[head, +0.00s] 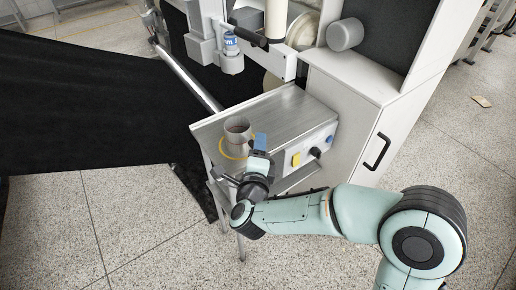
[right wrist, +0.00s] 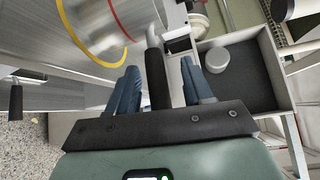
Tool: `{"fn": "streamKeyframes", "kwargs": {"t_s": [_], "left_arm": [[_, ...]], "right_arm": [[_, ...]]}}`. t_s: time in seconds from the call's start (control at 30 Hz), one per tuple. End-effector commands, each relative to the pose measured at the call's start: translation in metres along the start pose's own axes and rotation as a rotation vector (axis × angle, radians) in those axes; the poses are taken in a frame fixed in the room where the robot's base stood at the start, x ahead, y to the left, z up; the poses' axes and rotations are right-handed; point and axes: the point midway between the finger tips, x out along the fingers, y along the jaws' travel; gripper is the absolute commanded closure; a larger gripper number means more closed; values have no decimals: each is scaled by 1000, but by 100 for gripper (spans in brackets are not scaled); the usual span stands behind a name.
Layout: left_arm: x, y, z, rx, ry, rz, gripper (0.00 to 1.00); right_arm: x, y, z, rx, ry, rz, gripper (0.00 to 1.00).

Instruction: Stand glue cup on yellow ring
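The glue cup (head: 237,127) is a grey metal cup with a thin red band. It appears upright at the front left of the steel bench top (head: 283,112). The yellow ring (head: 222,151) shows on the bench around the cup's base, mostly to the left and front. In the right wrist view the cup (right wrist: 104,22) is at top left, with the ring's arc (right wrist: 83,47) beyond it. My right gripper (right wrist: 157,72) is open, its blue fingers on either side of the cup's dark handle (right wrist: 156,62), with gaps visible. It also shows in the head view (head: 243,160). My left gripper is out of view.
A control panel (head: 316,150) with a yellow switch and knobs is on the bench front. A white cabinet (head: 365,95) stands to the right, with machine parts behind. A black sheet (head: 80,105) spans the left. The bench top right of the cup is clear.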

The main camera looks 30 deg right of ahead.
Motion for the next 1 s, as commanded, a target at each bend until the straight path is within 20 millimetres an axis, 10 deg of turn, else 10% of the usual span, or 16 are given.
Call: {"fn": "streamKeyframes", "kwargs": {"t_s": [0.27,0.7,1.0], "left_arm": [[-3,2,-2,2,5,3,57],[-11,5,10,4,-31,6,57],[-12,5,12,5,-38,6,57]], "right_arm": [[-6,-2,1,0,-3,1,50],[-94,-2,1,0,-5,-1,50],[-112,14,4,-56,-20,27,50]]}}
